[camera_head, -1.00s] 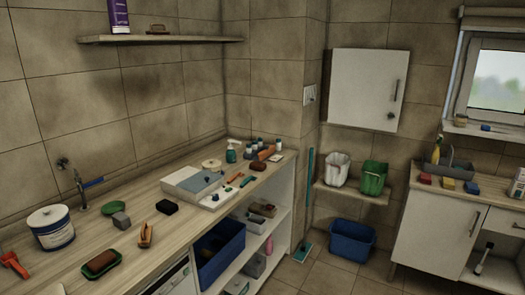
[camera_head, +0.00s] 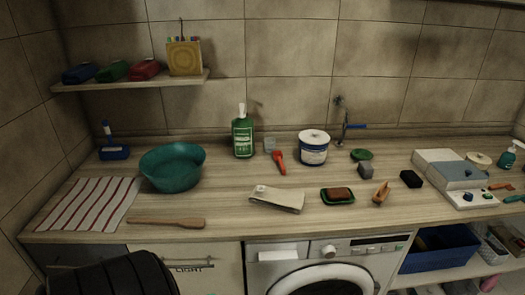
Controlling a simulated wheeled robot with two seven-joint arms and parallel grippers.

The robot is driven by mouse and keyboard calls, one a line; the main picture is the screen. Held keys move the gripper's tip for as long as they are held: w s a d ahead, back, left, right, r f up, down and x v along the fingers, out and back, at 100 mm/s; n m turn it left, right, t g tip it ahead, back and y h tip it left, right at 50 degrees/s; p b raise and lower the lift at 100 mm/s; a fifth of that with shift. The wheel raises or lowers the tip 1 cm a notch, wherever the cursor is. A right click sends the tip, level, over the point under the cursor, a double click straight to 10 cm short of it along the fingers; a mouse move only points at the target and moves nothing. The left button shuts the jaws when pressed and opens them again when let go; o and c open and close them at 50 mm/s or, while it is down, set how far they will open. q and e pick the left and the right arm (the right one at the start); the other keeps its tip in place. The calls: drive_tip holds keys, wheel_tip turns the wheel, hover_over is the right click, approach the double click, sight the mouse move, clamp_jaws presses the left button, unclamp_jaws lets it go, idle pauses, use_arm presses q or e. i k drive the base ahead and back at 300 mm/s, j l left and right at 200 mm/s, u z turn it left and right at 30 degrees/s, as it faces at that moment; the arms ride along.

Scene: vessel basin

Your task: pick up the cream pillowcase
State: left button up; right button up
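A folded cream cloth, which looks like the cream pillowcase (camera_head: 277,199), lies flat on the wooden counter (camera_head: 235,221) near its front edge, above the left side of the washing machine. It is apart from the green soap dish (camera_head: 338,203) with a brown block to its right. Neither of my grippers is in view.
A teal basin (camera_head: 172,167), striped towel (camera_head: 90,206) and wooden paddle (camera_head: 166,222) are left of the cloth. A green bottle (camera_head: 242,137), red-orange tool (camera_head: 278,161) and white-blue canister (camera_head: 313,148) stand behind it. A dark ridged shape (camera_head: 110,275) partly hides the cabinet front.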

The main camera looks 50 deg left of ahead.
sight(288, 201)
drive_tip(key=u, duration=1.4)
